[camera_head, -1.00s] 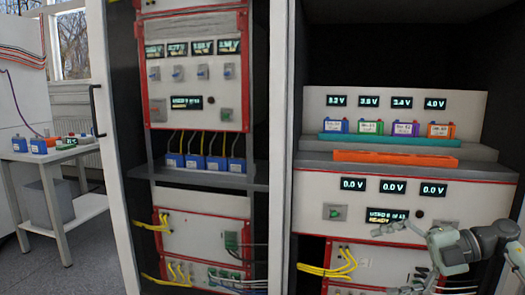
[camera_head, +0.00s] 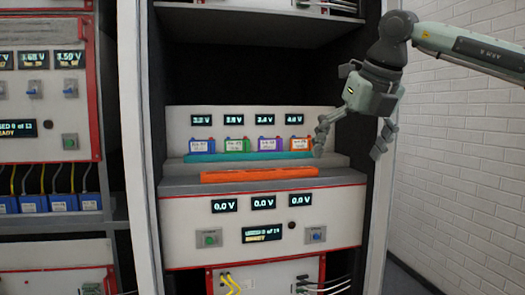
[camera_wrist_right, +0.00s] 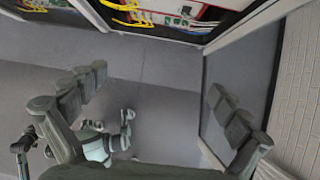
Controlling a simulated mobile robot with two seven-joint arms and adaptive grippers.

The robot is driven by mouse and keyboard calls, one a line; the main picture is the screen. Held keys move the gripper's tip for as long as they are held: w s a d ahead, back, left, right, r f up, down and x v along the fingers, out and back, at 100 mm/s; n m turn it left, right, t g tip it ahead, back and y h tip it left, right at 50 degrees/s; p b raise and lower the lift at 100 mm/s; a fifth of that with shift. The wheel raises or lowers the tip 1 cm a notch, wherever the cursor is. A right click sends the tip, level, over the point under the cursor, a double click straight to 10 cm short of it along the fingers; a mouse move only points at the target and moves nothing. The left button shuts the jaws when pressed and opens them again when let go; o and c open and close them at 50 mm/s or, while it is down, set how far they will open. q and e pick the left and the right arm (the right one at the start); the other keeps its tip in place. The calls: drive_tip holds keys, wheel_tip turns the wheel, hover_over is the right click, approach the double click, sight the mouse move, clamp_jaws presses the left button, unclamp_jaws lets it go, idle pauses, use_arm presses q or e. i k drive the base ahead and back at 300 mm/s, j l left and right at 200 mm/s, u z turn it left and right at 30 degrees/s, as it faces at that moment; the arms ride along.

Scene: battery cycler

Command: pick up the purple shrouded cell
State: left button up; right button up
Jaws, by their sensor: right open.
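The purple shrouded cell (camera_head: 268,146) stands upright with a white label, third from the left in a row on the upper shelf of the right cabinet. A green cell (camera_head: 236,146) is to its left and an orange cell (camera_head: 299,145) to its right. My right gripper (camera_head: 350,146) is open and empty, fingers pointing down, to the right of the row. Its wide-apart fingers also show in the right wrist view (camera_wrist_right: 160,100), with only floor and another grey mechanism between them.
A blue cell (camera_head: 201,147) stands at the row's left end. A teal strip (camera_head: 247,158) runs before the cells, and an orange tray (camera_head: 258,174) lies lower in front. Voltage displays (camera_head: 235,120) sit behind. The cabinet's side post and a brick wall (camera_head: 450,130) are at right.

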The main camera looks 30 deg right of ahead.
sight(265, 145)
drive_tip(key=i+l, duration=0.2)
drive_tip(key=i, duration=0.25)
drive_tip(key=i+l, duration=0.2)
drive_tip(key=i, duration=0.2)
drive_tip(key=i+l, duration=0.2)
drive_tip(key=i, duration=0.25)
drive_tip(key=i+l, duration=0.2)
drive_tip(key=i, duration=0.2)
